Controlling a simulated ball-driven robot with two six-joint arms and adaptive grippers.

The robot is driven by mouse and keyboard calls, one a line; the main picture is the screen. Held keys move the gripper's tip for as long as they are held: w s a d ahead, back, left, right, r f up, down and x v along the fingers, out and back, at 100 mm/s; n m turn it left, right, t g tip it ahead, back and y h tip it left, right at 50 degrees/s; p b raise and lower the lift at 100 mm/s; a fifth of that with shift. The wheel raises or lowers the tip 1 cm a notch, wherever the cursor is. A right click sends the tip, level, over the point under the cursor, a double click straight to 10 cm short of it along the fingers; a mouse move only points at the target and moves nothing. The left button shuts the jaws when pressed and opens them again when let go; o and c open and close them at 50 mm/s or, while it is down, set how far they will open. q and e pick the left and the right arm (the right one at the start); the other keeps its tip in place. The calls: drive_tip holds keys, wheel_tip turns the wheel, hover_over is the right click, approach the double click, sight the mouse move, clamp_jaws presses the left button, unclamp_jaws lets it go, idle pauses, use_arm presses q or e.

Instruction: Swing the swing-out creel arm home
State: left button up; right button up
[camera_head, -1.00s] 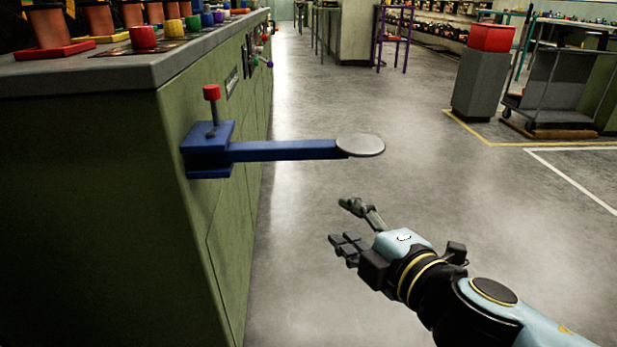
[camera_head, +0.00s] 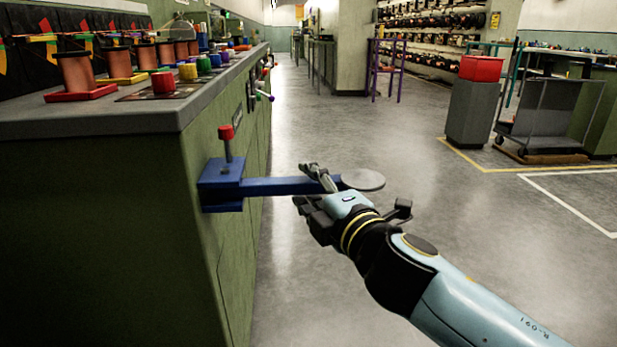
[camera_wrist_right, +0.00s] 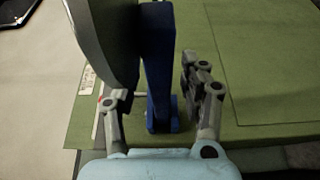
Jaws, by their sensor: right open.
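The swing-out creel arm (camera_head: 277,186) is a blue bar with a grey round plate (camera_head: 362,180) at its free end. It juts out to the right from a blue bracket (camera_head: 221,184) on the end of the green bench. A red-knobbed pin (camera_head: 226,133) stands up from the bracket. My right gripper (camera_head: 305,186) is open at the bar, close to the plate. In the right wrist view the blue bar (camera_wrist_right: 158,60) runs between the two open fingers, with the plate (camera_wrist_right: 105,40) at upper left. I cannot tell whether a finger touches the bar. My left gripper is out of view.
The green bench (camera_head: 90,240) fills the left, with copper spools (camera_head: 75,70) and coloured knobs on its grey top (camera_head: 110,113). The floor right of the bench is clear. A grey post with a red top (camera_head: 480,70) and a cart (camera_head: 545,115) stand farther off at right.

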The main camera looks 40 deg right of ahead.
drive_tip(key=shift+w+d, duration=0.1)
drive_tip(key=shift+w, duration=0.35)
drive_tip(key=shift+c, duration=0.4)
clamp_jaws()
